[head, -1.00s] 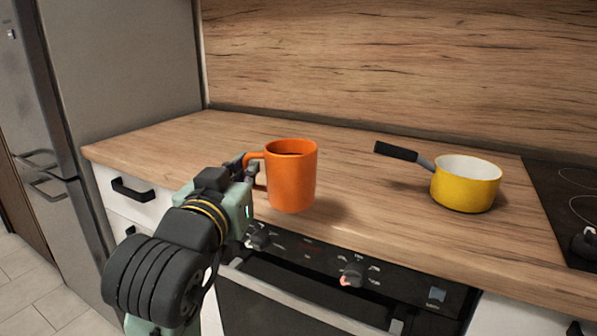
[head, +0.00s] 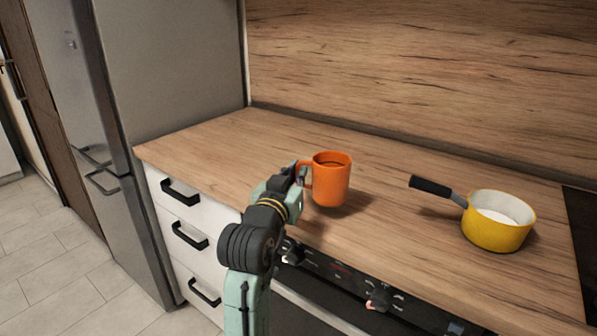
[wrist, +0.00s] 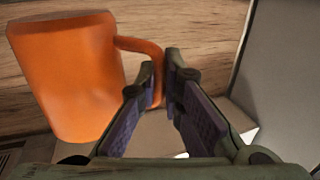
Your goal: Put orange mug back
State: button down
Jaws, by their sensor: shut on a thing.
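The orange mug (head: 332,181) is upright over the wooden counter, near its front edge above the oven. A shadow lies beside its base; I cannot tell whether the base touches the counter. Something dark shows inside its mouth. My gripper (head: 300,172) comes from the left front and is shut on the mug's handle. In the wrist view the mug (wrist: 68,75) fills the left side, and its handle runs between the fingertips of my gripper (wrist: 161,80). The fingertips partly hide the handle.
A yellow saucepan (head: 494,228) with a black handle stands to the right, beside a dark hob (head: 586,235). The counter (head: 225,140) is clear left of and behind the mug. A wooden splashback (head: 420,80) rises behind. A tall grey fridge (head: 140,150) borders the left end.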

jog(key=x, duration=0.3)
jog(key=shift+w+a+p, duration=0.25)
jog(key=shift+w+p, duration=0.05)
jog(key=shift+w, duration=0.1)
jog(key=shift+f+p, duration=0.4)
jog(key=shift+f, duration=1.45)
jog(key=shift+f, duration=0.1)
jog(key=c, duration=2.2)
grip_release()
jog(key=shift+f, duration=0.15)
jog(key=o, duration=0.5)
jog(key=shift+r, duration=0.4)
jog(key=b+v, duration=0.3)
jog(key=v, duration=0.9)
jog(key=shift+f, duration=0.1)
